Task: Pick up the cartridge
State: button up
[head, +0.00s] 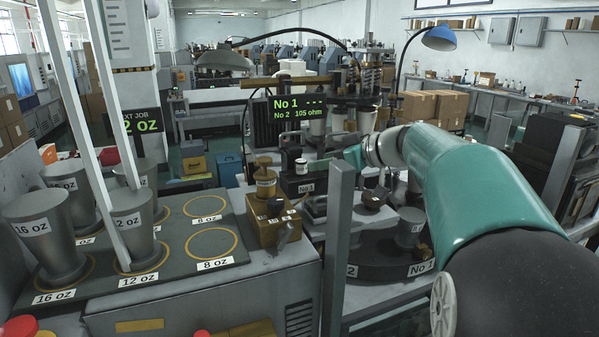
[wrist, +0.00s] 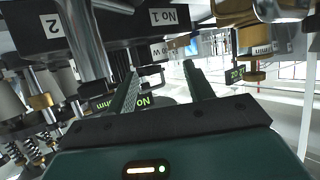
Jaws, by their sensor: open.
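A small white cylinder with a dark cap (head: 301,167), which looks like the cartridge, stands upright on the black block labelled No 1 (head: 305,187). In the wrist view, which is upside down, the cylinder (wrist: 158,51) hangs below the No 1 block, with part of a label showing. My gripper (head: 327,165) is just right of it in the head view. In the wrist view my gripper (wrist: 161,69) has its two fingers spread, with the cylinder near the gap between their tips. I see no grip on it; the exact distance is unclear.
A brass canister (head: 265,180) on a brass box (head: 272,220) stands close left of the block. A grey post (head: 338,245) rises in front. Metal cups (head: 135,225) stand on the marked tray (head: 185,272). A dark turntable (head: 390,265) lies below my arm.

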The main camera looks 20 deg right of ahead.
aim_at(306, 162)
jog(key=shift+x, duration=3.1)
jog(key=shift+w+r, duration=0.1)
jog(key=shift+w, duration=0.05)
jog(key=c, duration=1.1)
